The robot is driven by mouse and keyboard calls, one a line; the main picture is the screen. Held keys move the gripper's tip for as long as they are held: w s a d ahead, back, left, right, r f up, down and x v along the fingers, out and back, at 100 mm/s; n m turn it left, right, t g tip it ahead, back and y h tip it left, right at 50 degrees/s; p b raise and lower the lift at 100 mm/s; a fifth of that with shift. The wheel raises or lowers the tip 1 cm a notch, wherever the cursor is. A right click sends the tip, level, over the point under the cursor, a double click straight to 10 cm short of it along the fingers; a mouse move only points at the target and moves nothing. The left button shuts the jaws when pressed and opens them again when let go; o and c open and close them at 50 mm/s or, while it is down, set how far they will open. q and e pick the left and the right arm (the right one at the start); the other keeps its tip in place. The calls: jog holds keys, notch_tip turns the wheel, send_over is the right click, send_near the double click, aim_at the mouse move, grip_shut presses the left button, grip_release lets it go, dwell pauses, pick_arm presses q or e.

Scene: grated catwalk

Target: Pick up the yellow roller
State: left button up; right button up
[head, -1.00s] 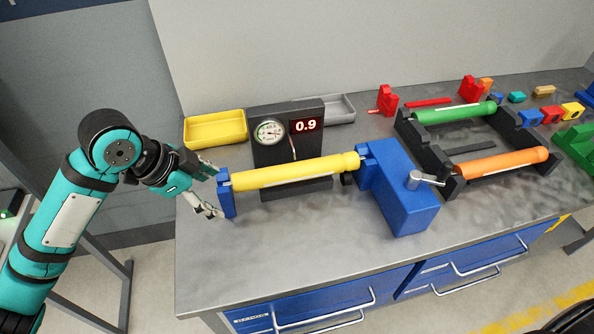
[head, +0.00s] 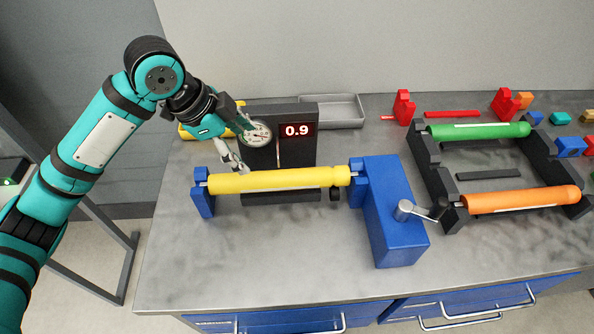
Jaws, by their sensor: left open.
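The yellow roller (head: 285,180) lies level between a small blue end support (head: 202,196) on its left and a blue block with a crank (head: 390,215) on its right. My left gripper (head: 238,150) is open and empty. It hangs above and behind the roller's left part, in front of the gauge. One pale finger shows close to the roller's back edge; I cannot tell whether it touches. The other finger is partly hidden against the gauge panel. My right gripper is not in view.
A dark panel with a dial and a red "0.9" display (head: 297,131) stands just behind the roller. A yellow tray (head: 195,134) and grey tray (head: 335,112) sit at the back. A black rack holds green (head: 480,131) and orange (head: 522,200) rollers. The front bench top is clear.

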pick_arm(q)
jog(key=p, duration=0.1)
send_near(274, 175)
jog(key=f, duration=0.2)
jog(key=p+x, duration=0.1)
jog(key=x, duration=0.3)
jog(key=shift+d, duration=0.2)
jog(key=shift+d+f, duration=0.1)
jog(key=shift+f, duration=0.35)
jog(key=shift+d+f+p, duration=0.2)
jog(key=shift+f+p, duration=0.05)
jog(key=shift+p, duration=0.2)
jog(key=x, duration=0.1)
jog(key=p+x, duration=0.1)
jog(key=x, duration=0.1)
jog(key=shift+w+d+f, duration=0.2)
jog(key=shift+w+d, duration=0.05)
jog(key=shift+w, duration=0.05)
jog(key=shift+d+f, duration=0.1)
jog(key=shift+f, duration=0.15)
jog(key=shift+c, duration=0.2)
jog(key=c, duration=1.4)
jog(key=shift+w, duration=0.1)
grip_shut()
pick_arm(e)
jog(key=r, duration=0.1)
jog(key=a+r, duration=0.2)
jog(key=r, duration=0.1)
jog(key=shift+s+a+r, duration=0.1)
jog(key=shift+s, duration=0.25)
